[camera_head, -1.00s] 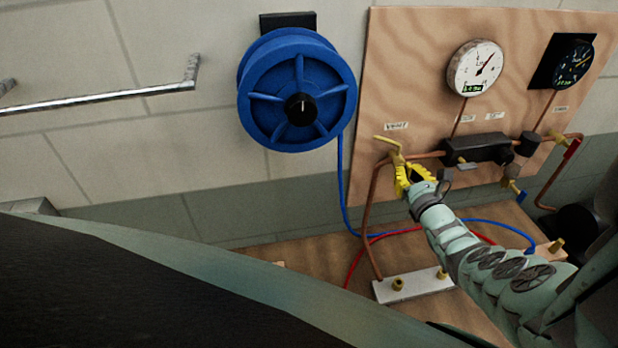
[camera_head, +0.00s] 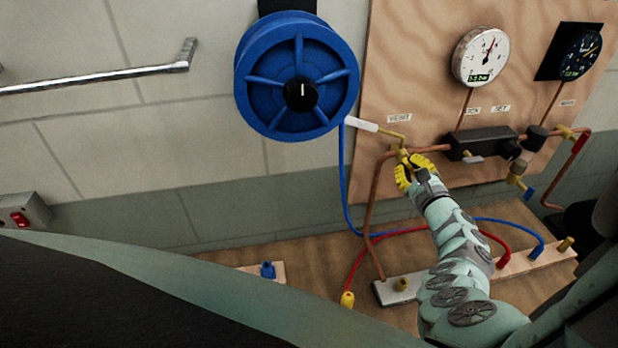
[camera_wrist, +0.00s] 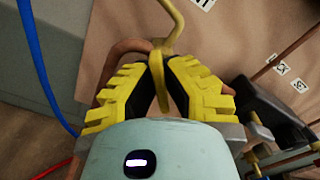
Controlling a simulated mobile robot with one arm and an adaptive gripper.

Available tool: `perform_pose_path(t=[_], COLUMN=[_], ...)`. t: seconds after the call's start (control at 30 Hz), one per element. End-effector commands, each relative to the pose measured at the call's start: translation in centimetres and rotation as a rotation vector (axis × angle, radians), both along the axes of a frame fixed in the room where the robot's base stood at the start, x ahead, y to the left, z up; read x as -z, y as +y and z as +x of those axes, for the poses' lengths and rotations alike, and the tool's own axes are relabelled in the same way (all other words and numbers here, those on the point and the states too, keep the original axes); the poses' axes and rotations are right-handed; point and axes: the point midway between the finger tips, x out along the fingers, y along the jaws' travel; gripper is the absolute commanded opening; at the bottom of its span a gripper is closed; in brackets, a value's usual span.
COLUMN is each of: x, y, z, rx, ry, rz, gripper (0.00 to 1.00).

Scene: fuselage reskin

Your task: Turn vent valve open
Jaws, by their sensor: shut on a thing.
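The vent valve has a brass lever with a white grip (camera_head: 361,124), below the VENT label (camera_head: 399,118) on the wooden panel. The grip points left and slightly up. The brass lever (camera_head: 391,134) runs down to the valve body on the copper pipe. My gripper (camera_head: 405,167), with yellow ridged fingers, is at the valve below the lever. In the wrist view its fingertips (camera_wrist: 162,66) are shut on the yellow brass part of the vent valve (camera_wrist: 158,50). The fingers hide part of the valve body.
A blue hose reel (camera_head: 297,76) hangs left of the panel. A white gauge (camera_head: 481,56) and a black gauge (camera_head: 575,54) sit above the black manifold (camera_head: 482,144). Blue and red hoses (camera_head: 395,233) cross the bench below. A metal rail (camera_head: 95,74) is on the left wall.

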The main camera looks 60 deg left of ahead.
Motion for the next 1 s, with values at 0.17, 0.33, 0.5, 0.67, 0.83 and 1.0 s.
perform_pose_path(t=[0.17, 0.33, 0.5, 0.67, 0.83, 1.0], x=[0.73, 0.93, 1.01, 0.96, 0.98, 0.82], y=[0.12, 0.19, 0.17, 0.25, 0.3, 0.28], z=[-0.11, -0.28, -0.23, -0.34, -0.41, -0.39], rx=[0.001, -0.003, -0.001, -0.004, -0.007, -0.006], ry=[-0.161, -0.308, -0.457, -0.582, -0.688, -0.765], rz=[-0.067, -0.128, -0.19, -0.24, -0.285, -0.317], gripper=[0.0, 0.0, 0.0, 0.0, 0.0, 0.0])
